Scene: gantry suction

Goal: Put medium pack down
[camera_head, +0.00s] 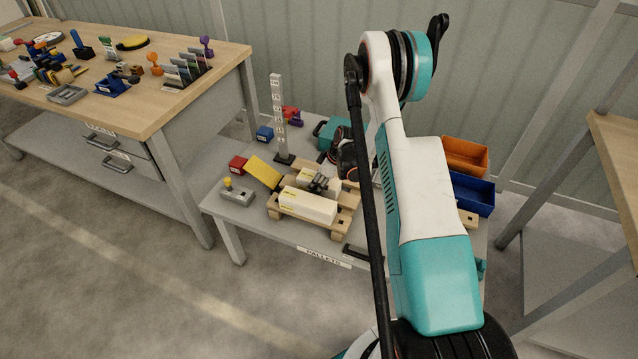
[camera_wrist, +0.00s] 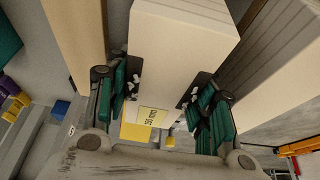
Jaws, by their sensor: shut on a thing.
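My gripper (camera_wrist: 163,88) is shut on a white pack (camera_wrist: 185,35), one finger on each long side. A small yellow label marked in mm shows on the pack's near end. In the head view my gripper (camera_head: 321,184) is over the low table, and the held pack (camera_head: 304,178) is at the wooden pallet (camera_head: 273,212), behind another white pack (camera_head: 308,206) lying at its front. My gripper partly covers the held pack. I cannot tell whether it touches the pallet. In the wrist view a pale box side (camera_wrist: 262,75) is close to the right finger.
A yellow sloped piece (camera_head: 264,172), a red block (camera_head: 238,163) and a grey button box (camera_head: 237,192) are left of the pallet. A grey marked post (camera_head: 279,120) stands behind. Orange (camera_head: 465,157) and blue (camera_head: 472,195) bins are right of my arm.

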